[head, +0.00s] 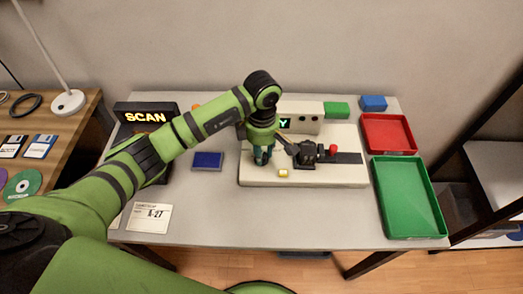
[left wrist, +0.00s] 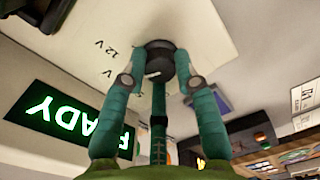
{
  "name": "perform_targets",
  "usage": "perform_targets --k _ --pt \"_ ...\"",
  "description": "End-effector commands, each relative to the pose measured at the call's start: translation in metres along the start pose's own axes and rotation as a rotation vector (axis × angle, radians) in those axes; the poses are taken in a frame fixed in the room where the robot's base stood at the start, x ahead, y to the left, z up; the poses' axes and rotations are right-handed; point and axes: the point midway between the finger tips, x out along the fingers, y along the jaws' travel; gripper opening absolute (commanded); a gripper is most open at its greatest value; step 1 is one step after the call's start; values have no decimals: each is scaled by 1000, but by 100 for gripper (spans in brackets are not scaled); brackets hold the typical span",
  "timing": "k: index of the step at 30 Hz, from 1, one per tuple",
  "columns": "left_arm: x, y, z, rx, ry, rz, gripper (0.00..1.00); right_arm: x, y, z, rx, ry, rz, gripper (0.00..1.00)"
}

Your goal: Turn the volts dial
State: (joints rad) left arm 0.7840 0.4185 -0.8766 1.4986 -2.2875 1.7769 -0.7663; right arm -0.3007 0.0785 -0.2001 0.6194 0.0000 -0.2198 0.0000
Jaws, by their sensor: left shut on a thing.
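The volts dial (left wrist: 159,47) is a dark round knob on the pale panel of the test station (head: 330,178). In the left wrist view it sits between the fingertips, with "12 V" and another "V" mark printed beside it. My left gripper (head: 262,158) points down at the left part of the station and is shut on the dial; it also shows in the left wrist view (left wrist: 164,80). In the head view the gripper hides the dial. My right gripper is not in view.
A lit green display reads READY (left wrist: 70,118). A black fixture (head: 306,153) and a red knob (head: 333,150) are right of my gripper. Red (head: 388,133) and green (head: 407,197) trays stand at the right. A blue box (head: 207,161) and SCAN sign (head: 146,115) are left.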

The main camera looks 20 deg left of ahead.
Motion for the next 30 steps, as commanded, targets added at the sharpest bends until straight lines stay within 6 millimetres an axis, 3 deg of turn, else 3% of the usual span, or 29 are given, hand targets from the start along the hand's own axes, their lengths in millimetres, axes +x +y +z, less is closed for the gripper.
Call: perform_targets --k 8,30 --pt "1 0 0 -91 -3 0 0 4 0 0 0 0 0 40" --pt "1 0 0 -678 -22 -1 0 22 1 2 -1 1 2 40"
